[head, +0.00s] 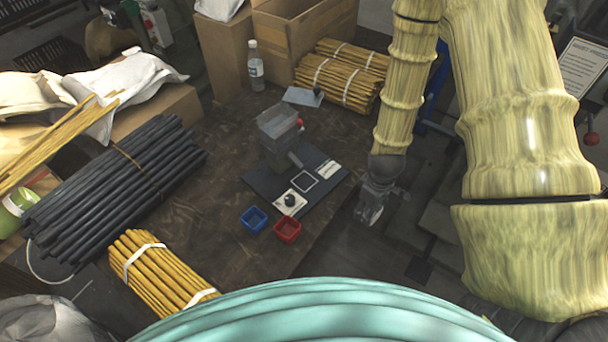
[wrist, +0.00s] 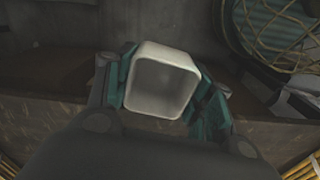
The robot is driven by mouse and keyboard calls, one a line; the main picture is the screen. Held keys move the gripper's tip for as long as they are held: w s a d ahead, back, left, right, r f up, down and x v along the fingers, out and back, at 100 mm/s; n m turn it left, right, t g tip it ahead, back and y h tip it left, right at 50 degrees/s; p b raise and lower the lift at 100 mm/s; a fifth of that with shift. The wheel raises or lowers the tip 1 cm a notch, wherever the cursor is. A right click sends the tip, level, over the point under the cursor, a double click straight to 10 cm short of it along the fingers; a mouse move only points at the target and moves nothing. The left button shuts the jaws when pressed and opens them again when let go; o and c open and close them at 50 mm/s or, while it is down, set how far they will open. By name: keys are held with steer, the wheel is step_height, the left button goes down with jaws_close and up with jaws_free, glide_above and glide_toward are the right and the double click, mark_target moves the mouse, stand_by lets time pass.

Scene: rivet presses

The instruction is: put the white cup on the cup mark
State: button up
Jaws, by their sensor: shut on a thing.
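The white cup (wrist: 160,88) is squared with rounded corners. In the wrist view it sits between the teal fingers of my gripper (wrist: 164,92), its open mouth toward the camera. My gripper is shut on it. A pale square outline (head: 304,181), seemingly the cup mark, lies bare on the dark plate (head: 325,172) in front of the grey press (head: 279,138).
A blue bin (head: 254,219) and a red bin (head: 288,229) stand in front of the plate. A black knob (head: 290,199) sits on the plate's front corner. A bottle (head: 256,68), cartons and bundled rods stand behind and left. Brown table (head: 215,215) is clear left of the bins.

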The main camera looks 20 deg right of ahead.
steer(key=b, duration=0.2)
glide_toward(304, 181)
steer(key=s+d+f, duration=0.1)
steer(key=f, duration=0.1)
steer(key=s+f, duration=0.1)
steer(key=f, duration=0.1)
steer(key=s+d+f, duration=0.1)
steer(key=f, duration=0.1)
steer(key=shift+s+d, duration=0.1)
steer(key=shift+d, duration=0.2)
steer(key=w+a, duration=0.1)
steer(key=w+a+b, duration=0.1)
steer(key=w, duration=0.1)
steer(key=shift+w+a, duration=0.15)
steer(key=shift+a, duration=0.2)
steer(key=shift+f+b, duration=0.1)
steer(key=shift+b, duration=0.2)
steer(key=shift+d, duration=0.15)
steer(key=o, duration=1)
steer(key=shift+r+b, duration=1)
steer(key=shift+r, duration=5.1)
